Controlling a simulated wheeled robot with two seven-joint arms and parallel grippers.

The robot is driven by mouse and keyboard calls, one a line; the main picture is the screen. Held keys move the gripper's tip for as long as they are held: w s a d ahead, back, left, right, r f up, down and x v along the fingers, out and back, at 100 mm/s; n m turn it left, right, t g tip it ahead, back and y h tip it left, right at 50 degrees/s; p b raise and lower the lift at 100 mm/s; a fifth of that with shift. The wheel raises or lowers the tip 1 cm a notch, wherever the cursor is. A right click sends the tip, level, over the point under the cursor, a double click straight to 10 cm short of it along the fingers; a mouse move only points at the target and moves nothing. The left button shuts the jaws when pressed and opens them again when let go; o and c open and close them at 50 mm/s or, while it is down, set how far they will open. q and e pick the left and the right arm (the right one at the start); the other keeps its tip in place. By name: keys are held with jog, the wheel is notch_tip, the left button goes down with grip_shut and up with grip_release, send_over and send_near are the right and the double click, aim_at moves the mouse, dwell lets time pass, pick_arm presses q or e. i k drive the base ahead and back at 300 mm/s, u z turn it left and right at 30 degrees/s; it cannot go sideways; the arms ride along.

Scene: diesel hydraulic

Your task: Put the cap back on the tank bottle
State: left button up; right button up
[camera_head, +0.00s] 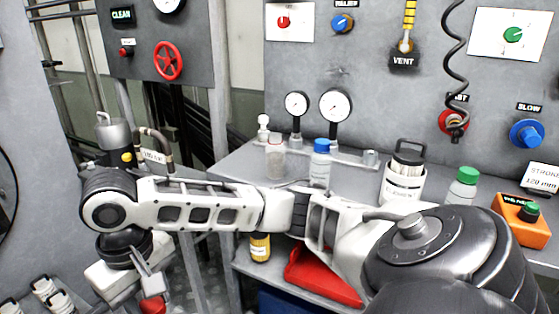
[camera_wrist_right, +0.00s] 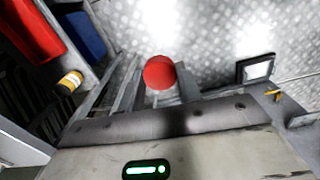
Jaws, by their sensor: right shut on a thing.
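My right arm reaches across the head view from the right. Its gripper (camera_head: 150,290) hangs low at the left, pointing down. A round red cap (camera_head: 153,305) sits at its fingertips; in the right wrist view the red cap (camera_wrist_right: 159,72) is between the two fingers, above the metal floor. The gripper is shut on it. A clear bottle (camera_head: 275,158) with a pale, pinkish top stands on the bench behind my arm; I cannot tell for sure whether it is the tank bottle. My left gripper is not in view.
A blue-capped bottle (camera_head: 320,160), a white canister (camera_head: 404,178), a green-capped bottle (camera_head: 464,186) and an orange button box (camera_head: 522,222) stand on the bench. Gauges (camera_head: 335,105) rise behind. A yellow-labelled bottle (camera_head: 260,248) and a red tray (camera_head: 318,277) are below.

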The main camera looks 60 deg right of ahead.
aim_at(275, 150)
jog(key=z, duration=2.15)
